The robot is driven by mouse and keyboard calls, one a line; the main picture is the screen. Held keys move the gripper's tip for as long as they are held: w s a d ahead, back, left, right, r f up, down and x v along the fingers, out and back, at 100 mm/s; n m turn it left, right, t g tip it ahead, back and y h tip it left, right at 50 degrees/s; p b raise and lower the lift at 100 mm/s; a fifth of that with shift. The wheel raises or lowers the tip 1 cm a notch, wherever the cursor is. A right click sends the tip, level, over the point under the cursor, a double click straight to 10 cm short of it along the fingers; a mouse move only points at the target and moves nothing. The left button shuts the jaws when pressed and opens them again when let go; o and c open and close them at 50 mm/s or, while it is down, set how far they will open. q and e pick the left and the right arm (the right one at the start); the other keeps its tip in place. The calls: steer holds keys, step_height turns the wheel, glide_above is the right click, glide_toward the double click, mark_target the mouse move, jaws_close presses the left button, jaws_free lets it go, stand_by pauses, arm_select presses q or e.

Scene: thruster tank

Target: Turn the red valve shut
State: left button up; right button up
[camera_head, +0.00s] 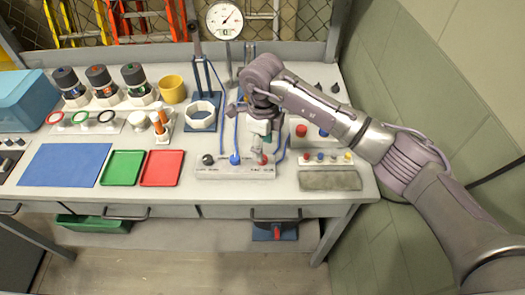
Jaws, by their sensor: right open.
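A pale valve block (236,171) sits near the front of the workbench, with a black knob (208,159), a blue knob (235,159) and a red valve (262,160) on it from left to right. My right arm reaches in from the right. My right gripper (262,150) points down over the red valve and is open. Its fingers partly hide the valve, and I cannot tell whether they touch it. The valve's handle angle is too small to tell. My left gripper is not in view.
Blue tubes rise beside the block. A red knob (301,130) stands behind to the right, and a small button panel (327,157) to the right. A white ring stand (201,115) and a gauge (225,20) stand behind. Red (162,168) and green (122,168) trays lie left.

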steer(key=shift+f+p, duration=0.3)
steer(key=shift+f, duration=1.95)
steer(key=shift+c, duration=0.2)
jaws_close()
